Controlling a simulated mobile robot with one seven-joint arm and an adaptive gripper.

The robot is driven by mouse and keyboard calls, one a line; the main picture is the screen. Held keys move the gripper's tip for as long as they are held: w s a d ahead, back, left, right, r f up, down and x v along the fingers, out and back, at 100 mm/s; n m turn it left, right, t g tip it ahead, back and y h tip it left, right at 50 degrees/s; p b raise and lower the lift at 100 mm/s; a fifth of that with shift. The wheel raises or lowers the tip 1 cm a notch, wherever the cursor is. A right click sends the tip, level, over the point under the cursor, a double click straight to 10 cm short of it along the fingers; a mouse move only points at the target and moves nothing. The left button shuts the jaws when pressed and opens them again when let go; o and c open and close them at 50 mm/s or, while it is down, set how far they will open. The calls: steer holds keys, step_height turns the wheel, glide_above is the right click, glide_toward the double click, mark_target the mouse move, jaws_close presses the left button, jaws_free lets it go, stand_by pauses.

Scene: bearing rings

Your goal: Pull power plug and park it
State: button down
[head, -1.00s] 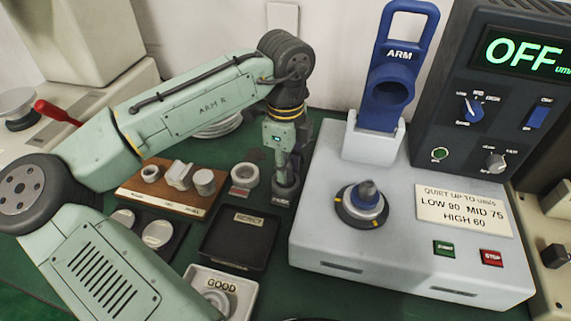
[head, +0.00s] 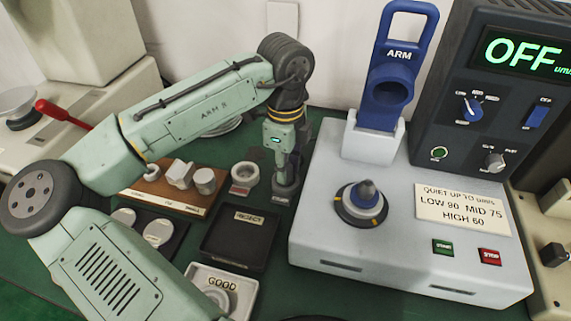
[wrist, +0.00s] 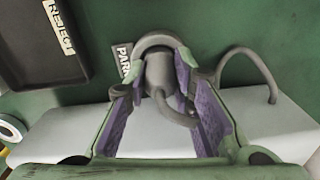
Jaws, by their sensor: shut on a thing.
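The grey power plug (wrist: 158,72) is between the purple-lined fingers of my gripper (wrist: 168,78) in the wrist view, and the fingers are closed on it. A grey cable (wrist: 262,62) arches to the right of it and down by the light grey machine housing. In the head view my gripper (head: 286,182) points down between the reject tray and the machine's left side. The plug is largely hidden there, so whether its base is seated cannot be told.
The black REJECT tray (head: 208,250) and white GOOD tray (head: 195,270) stand left of my gripper. A small ring on a stand (head: 245,175) is close by. The grey machine (head: 330,245) with its spindle (head: 366,192) is to the right. The display (head: 525,50) reads OFF.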

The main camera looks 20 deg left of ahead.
steer(key=shift+f, duration=0.3)
steer(key=c, duration=1.7)
jaws_free()
steer(key=shift+o, duration=0.2)
step_height(320, 180, up, 6)
steer(key=p, duration=0.5)
steer(key=shift+r, duration=2.5)
steer(key=shift+s+f, duration=0.1)
steer(key=shift+s, duration=0.05)
